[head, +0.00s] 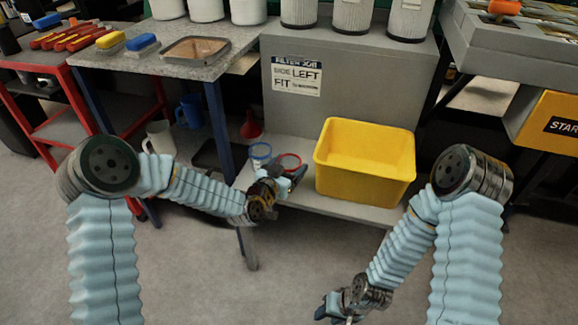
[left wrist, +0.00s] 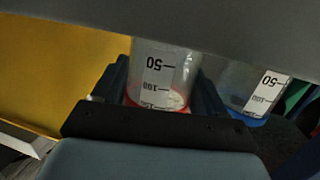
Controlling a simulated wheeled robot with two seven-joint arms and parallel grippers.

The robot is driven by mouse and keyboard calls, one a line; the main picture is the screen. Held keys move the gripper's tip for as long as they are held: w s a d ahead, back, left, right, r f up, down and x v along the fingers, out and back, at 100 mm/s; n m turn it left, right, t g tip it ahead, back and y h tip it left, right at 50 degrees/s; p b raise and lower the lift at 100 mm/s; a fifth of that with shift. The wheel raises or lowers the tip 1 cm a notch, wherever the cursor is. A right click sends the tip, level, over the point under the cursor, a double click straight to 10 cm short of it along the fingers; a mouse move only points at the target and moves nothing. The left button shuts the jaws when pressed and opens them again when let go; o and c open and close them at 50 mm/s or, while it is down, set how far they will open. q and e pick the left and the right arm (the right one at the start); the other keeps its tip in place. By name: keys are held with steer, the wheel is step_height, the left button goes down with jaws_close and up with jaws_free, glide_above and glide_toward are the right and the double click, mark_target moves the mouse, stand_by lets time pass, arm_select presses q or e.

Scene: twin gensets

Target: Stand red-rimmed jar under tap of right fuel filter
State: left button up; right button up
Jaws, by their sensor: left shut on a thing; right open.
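The red-rimmed jar (head: 289,161) stands at the front of the low grey shelf, just left of the yellow bin. My left gripper (head: 290,176) is shut on it. In the left wrist view the clear jar (left wrist: 165,72), with a black-marked white scale and a red ring, sits between the fingers; the grey shape across the top hides part of it. My right gripper (head: 333,308) is low at the bottom of the head view, open and away from the shelf. I cannot make out a fuel filter with a tap in either view.
A blue-rimmed jar (head: 260,152) stands close beside the held jar, also in the left wrist view (left wrist: 256,92). The yellow bin (head: 362,190) is close on the right. A red funnel (head: 251,126) lies behind. A sign (head: 297,76) reads "FILTER JOB", "SIDE LEFT". White canisters (head: 352,14) stand above.

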arm_select(q)
steer(key=shift+r, duration=0.1)
steer(key=shift+f+b, duration=0.25)
steer(key=shift+b, duration=0.05)
steer(key=o, duration=1)
steer(key=shift+r, duration=0.1)
steer(key=shift+o, duration=0.2)
